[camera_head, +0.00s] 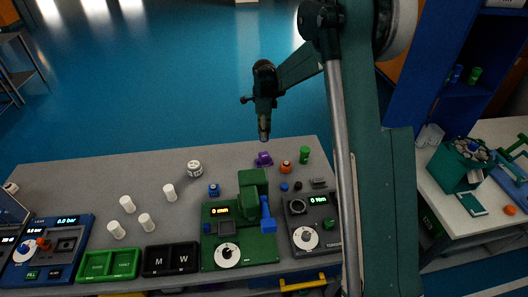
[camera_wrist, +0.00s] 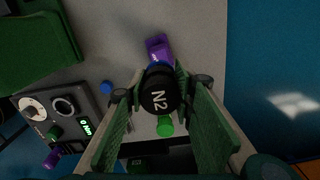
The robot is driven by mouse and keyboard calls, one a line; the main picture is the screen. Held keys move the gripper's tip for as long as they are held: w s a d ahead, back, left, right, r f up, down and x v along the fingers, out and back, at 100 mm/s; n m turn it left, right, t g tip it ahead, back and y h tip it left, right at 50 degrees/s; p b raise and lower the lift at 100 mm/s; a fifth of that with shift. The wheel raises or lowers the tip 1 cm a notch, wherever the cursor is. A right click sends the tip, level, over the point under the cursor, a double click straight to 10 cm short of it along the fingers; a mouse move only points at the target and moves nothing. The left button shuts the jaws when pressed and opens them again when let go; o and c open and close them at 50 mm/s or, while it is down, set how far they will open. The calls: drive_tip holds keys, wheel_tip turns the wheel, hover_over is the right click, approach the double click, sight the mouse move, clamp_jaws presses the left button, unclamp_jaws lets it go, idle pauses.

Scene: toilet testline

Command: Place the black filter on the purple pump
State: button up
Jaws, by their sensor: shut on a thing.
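The black filter (camera_wrist: 160,94), a dark cylinder with a round end marked N2, is between my gripper's fingers in the wrist view. My gripper (camera_wrist: 165,98) is shut on it. The purple pump (camera_head: 264,159) stands near the far edge of the grey table in the head view. It also shows in the wrist view (camera_wrist: 158,45), partly hidden behind the filter. In the head view my gripper (camera_head: 264,133) hangs pointing down above the pump, with a small gap visible below its tip. A blue part shows between filter and pump in the wrist view; what it belongs to is unclear.
An orange pump (camera_head: 287,167) and a green cylinder (camera_head: 305,155) stand just right of the purple pump. Small blue (camera_head: 284,187) and black (camera_head: 298,186) pieces lie nearer. The green station (camera_head: 240,246) and grey torque station (camera_head: 316,232) stand in front. Several white cylinders stand left.

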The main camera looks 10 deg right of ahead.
drive_tip(key=shift+f, duration=2.8)
drive_tip(key=shift+f, duration=1.85)
drive_tip(key=shift+f, duration=0.2)
drive_tip(key=o, duration=0.9)
drive_tip(key=shift+r, duration=0.15)
wheel_tip(320, 180, up, 12)
drive_tip(key=shift+r, duration=0.1)
